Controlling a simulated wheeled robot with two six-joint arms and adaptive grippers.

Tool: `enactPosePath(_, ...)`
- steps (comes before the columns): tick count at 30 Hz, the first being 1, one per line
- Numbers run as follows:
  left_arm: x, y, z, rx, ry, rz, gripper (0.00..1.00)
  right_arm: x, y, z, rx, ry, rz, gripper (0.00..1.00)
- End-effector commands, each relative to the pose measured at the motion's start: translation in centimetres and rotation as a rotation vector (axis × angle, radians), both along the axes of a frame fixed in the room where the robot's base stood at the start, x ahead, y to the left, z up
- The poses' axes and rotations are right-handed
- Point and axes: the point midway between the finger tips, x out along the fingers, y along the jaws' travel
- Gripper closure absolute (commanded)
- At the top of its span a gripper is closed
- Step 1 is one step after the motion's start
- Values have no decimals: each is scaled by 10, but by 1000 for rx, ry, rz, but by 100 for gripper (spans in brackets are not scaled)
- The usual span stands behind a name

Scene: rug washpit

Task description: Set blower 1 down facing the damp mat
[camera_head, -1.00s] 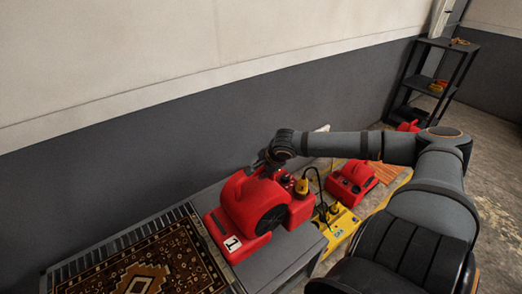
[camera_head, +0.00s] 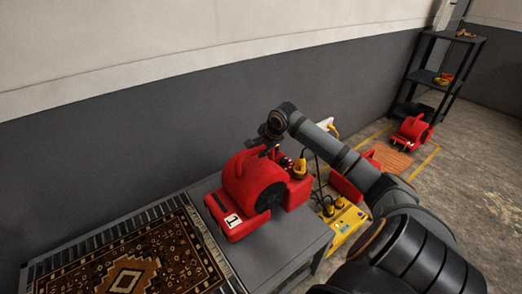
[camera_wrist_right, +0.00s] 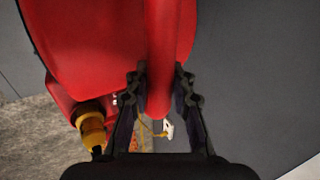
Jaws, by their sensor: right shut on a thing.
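Blower 1 (camera_head: 250,185), red with a white "1" label, is upright on or just above the grey table (camera_head: 272,252); I cannot tell if its whole base touches. Its low, long front part points left and toward the front, beside the patterned mat (camera_head: 135,262), which lies on a slatted rack. Its dark round intake faces right. My right gripper (camera_head: 270,142) is above the blower, shut on its handle; in the right wrist view the fingers (camera_wrist_right: 160,97) sit on both sides of the red handle (camera_wrist_right: 165,45). My left gripper is not in view.
A yellow power box (camera_head: 348,218) with cords stands right of the table. A second red blower (camera_head: 346,190) is partly hidden behind my right arm. A third (camera_head: 411,132) is on the floor near an orange mat (camera_head: 391,159) and a black shelf (camera_head: 440,78). A grey wall runs behind.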

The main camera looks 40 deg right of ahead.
Motion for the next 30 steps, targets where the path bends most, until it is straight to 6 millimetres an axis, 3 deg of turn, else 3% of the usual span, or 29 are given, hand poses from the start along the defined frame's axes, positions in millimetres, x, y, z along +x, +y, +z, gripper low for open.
enactPosePath(9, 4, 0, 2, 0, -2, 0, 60, 10, -6, -3, -6, -16, 2, 100)
enactPosePath(18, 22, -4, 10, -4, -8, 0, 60, 13, -8, -36, -5, -15, 4, 100)
enactPosePath(26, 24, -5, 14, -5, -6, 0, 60, 12, -7, -39, -4, -15, 3, 100)
enactPosePath(27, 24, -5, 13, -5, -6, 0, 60, 9, -7, -46, 1, 0, 0, 75)
enactPosePath(30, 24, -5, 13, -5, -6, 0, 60, 9, -7, -46, 1, 0, 0, 61)
